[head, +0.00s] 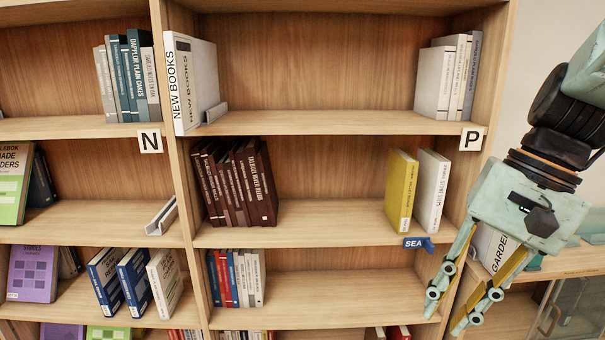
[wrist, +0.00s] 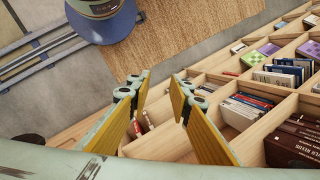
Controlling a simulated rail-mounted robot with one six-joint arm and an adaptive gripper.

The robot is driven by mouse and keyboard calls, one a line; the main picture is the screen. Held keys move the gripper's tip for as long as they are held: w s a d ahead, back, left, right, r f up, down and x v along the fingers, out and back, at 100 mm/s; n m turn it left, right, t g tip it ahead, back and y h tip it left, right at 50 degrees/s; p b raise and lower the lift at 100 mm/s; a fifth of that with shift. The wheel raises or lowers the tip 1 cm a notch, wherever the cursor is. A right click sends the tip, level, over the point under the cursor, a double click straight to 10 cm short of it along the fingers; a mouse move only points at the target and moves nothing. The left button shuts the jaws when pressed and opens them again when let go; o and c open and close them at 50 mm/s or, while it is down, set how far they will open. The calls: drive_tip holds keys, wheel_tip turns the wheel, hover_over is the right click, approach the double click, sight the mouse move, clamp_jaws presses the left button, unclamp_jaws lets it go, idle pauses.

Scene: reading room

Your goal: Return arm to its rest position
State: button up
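My arm comes in from the right edge in the head view. My gripper (head: 450,308) points down in front of the right end of the bookcase. In the wrist view my gripper (wrist: 157,105) has its two yellow-padded fingers spread apart, with nothing between them. The fingertips overlap the shelves only in the picture; I cannot tell how far they are from the wood.
A wooden bookcase (head: 310,236) fills the head view, with a yellow book (head: 400,190) and a white book (head: 431,190) above a blue SEA label (head: 416,243). A low cabinet (head: 570,262) stands at right. The wrist view shows floor rails (wrist: 35,55).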

drive_tip(key=s+a+r+n+t+h, duration=0.1)
drive_tip(key=s+n+t+h, duration=0.1)
drive_tip(key=s, duration=0.4)
drive_tip(key=s+a+r+n+t+h, duration=0.1)
drive_tip(key=s+r+n, duration=0.1)
drive_tip(key=s+n, duration=0.2)
drive_tip(key=shift+s+r+t+h+b, duration=0.3)
drive_tip(key=shift+s+t+h+b, duration=0.1)
drive_tip(key=shift+s, duration=0.9)
drive_tip(key=shift+a, duration=0.1)
